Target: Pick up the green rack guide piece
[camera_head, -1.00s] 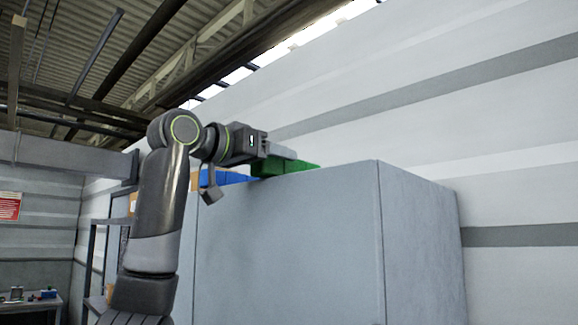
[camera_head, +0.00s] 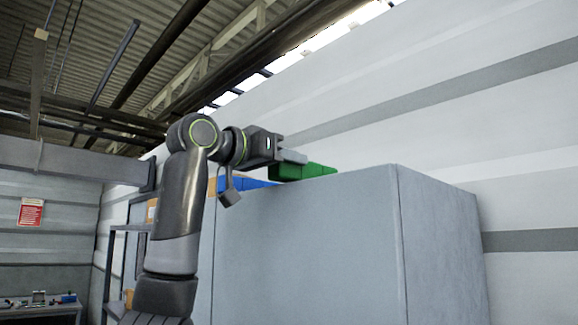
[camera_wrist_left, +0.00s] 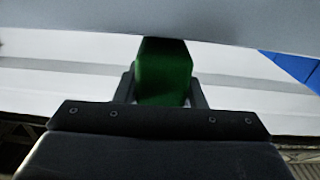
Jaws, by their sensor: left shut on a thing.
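The green rack guide piece (camera_head: 312,171) is at the top edge of a tall grey cabinet in the head view. My left gripper (camera_head: 294,157) reaches it from the left at cabinet-top height. In the left wrist view the green piece (camera_wrist_left: 163,75) lies between the two fingers of my left gripper (camera_wrist_left: 163,90), which is shut on it. Its far end is hidden behind the grey surface in that view. Whether the piece touches the cabinet top I cannot tell. My right gripper is not in view.
A blue piece (camera_head: 246,183) lies along the cabinet top left of the green one, and it also shows in the left wrist view (camera_wrist_left: 290,68). The grey cabinet (camera_head: 310,250) stands before a pale striped wall (camera_head: 460,120). A shelf frame (camera_head: 112,260) stands at left.

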